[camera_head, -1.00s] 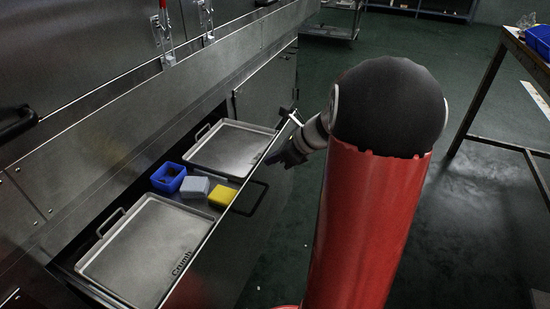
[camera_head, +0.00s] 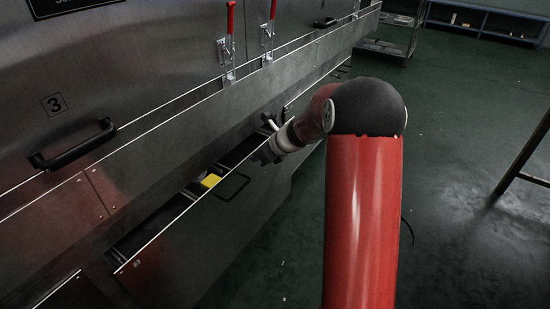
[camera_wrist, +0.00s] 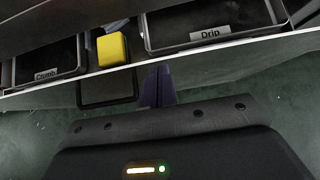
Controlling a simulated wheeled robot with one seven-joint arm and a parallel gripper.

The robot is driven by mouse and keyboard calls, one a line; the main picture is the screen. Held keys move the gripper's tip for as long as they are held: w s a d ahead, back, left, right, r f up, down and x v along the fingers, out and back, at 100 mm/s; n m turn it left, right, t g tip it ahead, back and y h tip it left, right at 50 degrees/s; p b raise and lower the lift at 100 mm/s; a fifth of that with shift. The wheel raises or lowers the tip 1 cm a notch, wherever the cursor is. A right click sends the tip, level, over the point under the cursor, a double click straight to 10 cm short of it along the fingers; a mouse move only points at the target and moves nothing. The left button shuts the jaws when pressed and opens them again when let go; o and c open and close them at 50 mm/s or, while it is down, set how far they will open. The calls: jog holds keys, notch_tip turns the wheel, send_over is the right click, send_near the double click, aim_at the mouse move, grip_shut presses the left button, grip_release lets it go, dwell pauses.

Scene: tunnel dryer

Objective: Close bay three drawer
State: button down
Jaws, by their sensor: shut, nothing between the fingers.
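The bay three drawer (camera_head: 185,235) is partly open in the head view, with a narrow gap behind its long metal front. A plate with the number 3 (camera_head: 54,103) is on the panel above. My gripper (camera_head: 266,154) is shut and empty at the drawer's front edge, right of its dark handle (camera_head: 235,186). In the wrist view my shut fingers (camera_wrist: 158,87) point at the drawer's front rim (camera_wrist: 230,43); whether they touch it I cannot tell. The handle (camera_wrist: 107,88) is left of them.
Inside are a yellow block (camera_wrist: 112,50), a tray labelled Crumb (camera_wrist: 45,58) and one labelled Drip (camera_wrist: 208,25). Red-handled clamps (camera_head: 230,40) and a black bar handle (camera_head: 73,145) are on the machine above. The green floor (camera_head: 455,130) at right is largely clear.

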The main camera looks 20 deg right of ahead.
jog(key=shift+w+a+p, duration=0.2)
jog(key=shift+w+a, duration=0.25)
jog(key=shift+w, duration=0.2)
jog(key=shift+w+a+p, duration=0.2)
jog(key=shift+w+a, duration=0.25)
jog(key=shift+w, duration=0.15)
